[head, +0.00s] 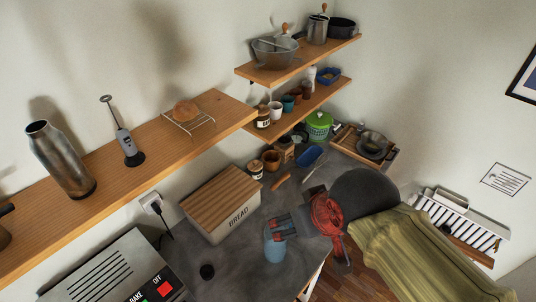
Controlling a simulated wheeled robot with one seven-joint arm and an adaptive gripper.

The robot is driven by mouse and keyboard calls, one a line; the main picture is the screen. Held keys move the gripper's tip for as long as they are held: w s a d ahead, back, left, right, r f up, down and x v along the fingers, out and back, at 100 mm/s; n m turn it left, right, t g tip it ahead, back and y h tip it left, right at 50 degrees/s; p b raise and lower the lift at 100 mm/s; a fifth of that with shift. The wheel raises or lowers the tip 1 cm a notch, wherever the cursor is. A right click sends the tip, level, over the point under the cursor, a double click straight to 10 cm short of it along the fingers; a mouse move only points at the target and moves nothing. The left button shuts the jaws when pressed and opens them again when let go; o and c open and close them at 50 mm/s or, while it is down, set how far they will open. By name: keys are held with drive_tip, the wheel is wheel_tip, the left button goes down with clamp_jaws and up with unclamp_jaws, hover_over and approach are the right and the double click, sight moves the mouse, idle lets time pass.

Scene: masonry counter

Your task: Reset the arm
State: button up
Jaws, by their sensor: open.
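My arm reaches in from the right of the head view, in a yellow-green sleeve with a dark grey joint and red cabling at the wrist. My gripper (277,226) is open and points left over the grey counter (240,270). A blue cup (276,250) stands on the counter just below the fingertips. The gripper covers the cup's upper part, and I cannot tell whether they touch.
A bread box (222,232) stands left of the gripper, and an oven (115,272) is at lower left. A wooden shelf (60,240) holds a steel flask (60,160), a frother (128,146) and bread on a rack. Two corner shelves, a green pot (319,124) and jars stand behind.

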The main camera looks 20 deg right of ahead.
wheel_tip(320, 180, down, 29)
drive_tip(key=b, duration=2.8)
drive_tip(key=shift+b, duration=0.3)
